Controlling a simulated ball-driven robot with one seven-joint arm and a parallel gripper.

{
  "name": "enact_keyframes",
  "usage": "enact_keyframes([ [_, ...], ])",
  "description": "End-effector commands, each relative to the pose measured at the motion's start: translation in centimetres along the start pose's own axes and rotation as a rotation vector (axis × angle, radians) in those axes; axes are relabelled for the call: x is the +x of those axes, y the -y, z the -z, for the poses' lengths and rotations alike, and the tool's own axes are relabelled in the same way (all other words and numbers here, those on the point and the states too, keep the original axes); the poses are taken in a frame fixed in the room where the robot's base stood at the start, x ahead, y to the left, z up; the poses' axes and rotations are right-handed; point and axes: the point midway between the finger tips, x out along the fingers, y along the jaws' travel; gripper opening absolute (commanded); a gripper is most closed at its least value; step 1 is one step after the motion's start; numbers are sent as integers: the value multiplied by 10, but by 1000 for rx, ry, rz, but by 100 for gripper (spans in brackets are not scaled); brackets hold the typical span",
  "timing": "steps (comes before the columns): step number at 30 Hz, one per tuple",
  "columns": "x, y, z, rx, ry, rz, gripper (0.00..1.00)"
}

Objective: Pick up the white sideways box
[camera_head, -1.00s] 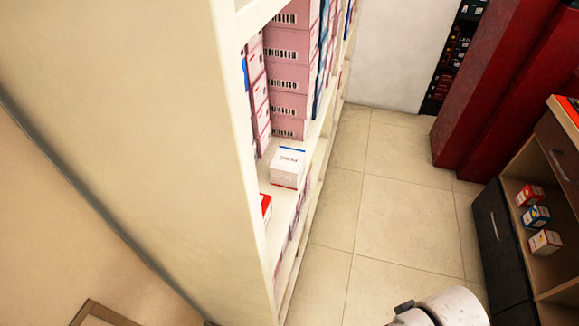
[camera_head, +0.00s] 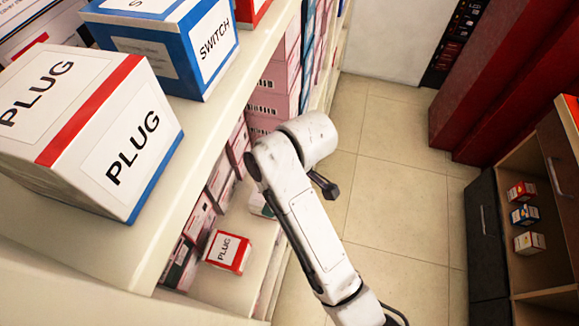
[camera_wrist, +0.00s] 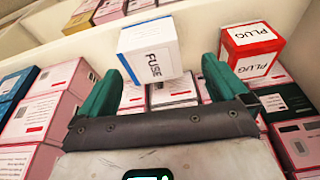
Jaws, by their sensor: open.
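The white box (camera_wrist: 150,50) lies in the wrist view just beyond and between my fingers, its word FUSE turned sideways and a blue stripe along its left edge. My gripper (camera_wrist: 160,66) has two green fingers spread apart with nothing between them. Whether a finger touches the box cannot be told. In the head view the white box (camera_head: 261,203) is on the lower shelf, mostly hidden behind my arm, and my fingers are not visible there.
A red and white PLUG box (camera_wrist: 253,50) stands right of the white box; it also shows in the head view (camera_head: 227,252). Pink boxes (camera_wrist: 52,95) are stacked around. Large PLUG (camera_head: 95,135) and SWITCH (camera_head: 180,45) boxes fill the upper shelf. Tiled floor (camera_head: 400,215) is clear.

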Motion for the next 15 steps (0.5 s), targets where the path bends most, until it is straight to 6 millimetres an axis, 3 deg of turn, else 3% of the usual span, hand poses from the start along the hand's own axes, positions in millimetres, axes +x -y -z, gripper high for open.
enact_keyframes([
  [1,-7,2,14,-36,-3,6,100],
  [5,-6,4,26,-75,-7,14,100],
  [15,40,3,26,-72,-7,12,100],
])
